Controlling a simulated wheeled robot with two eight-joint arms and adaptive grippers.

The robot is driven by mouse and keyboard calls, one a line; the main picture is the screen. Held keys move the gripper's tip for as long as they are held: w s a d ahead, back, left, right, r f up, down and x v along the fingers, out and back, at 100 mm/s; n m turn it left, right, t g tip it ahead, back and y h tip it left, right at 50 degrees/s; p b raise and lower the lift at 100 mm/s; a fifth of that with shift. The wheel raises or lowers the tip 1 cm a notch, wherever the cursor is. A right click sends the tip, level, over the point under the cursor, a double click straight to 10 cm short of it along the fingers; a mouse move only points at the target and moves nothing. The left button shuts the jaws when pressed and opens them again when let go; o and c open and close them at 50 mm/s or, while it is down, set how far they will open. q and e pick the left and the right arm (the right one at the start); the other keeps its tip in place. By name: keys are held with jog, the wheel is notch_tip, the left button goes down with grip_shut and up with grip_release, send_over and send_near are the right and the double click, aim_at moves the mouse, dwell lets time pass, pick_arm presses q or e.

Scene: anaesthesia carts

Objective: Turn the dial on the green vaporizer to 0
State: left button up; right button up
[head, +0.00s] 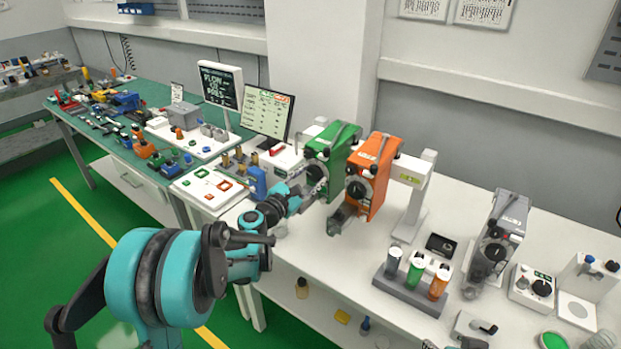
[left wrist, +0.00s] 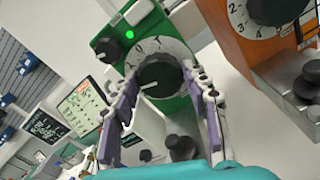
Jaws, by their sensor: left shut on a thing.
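The green vaporizer (head: 343,153) stands on the white bench, left of the orange one. In the left wrist view its green body (left wrist: 150,38) carries a white numbered dial plate with a black dial knob (left wrist: 160,76). A white mark on the knob points to the lower left; the numbers are too small to read. My left gripper (head: 312,188) is at the front of the green vaporizer. In the left wrist view its two fingers (left wrist: 155,85) lie on either side of the knob, shut on it. My right gripper is not in view.
The orange vaporizer (head: 372,177) stands close on the right. A monitor (head: 266,110) and small parts are to the left.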

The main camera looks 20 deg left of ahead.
pick_arm(q)
jog(key=m, duration=0.6)
jog(key=shift+b, duration=0.35)
jog(key=m, duration=0.6)
jog(key=shift+d+f+b, duration=0.1)
jog(key=shift+b, duration=0.2)
jog(key=shift+m, duration=0.3)
jog(key=o, duration=1.2)
jog(key=shift+c, duration=0.2)
jog(key=v, duration=1.2)
jog(key=shift+f, duration=0.3)
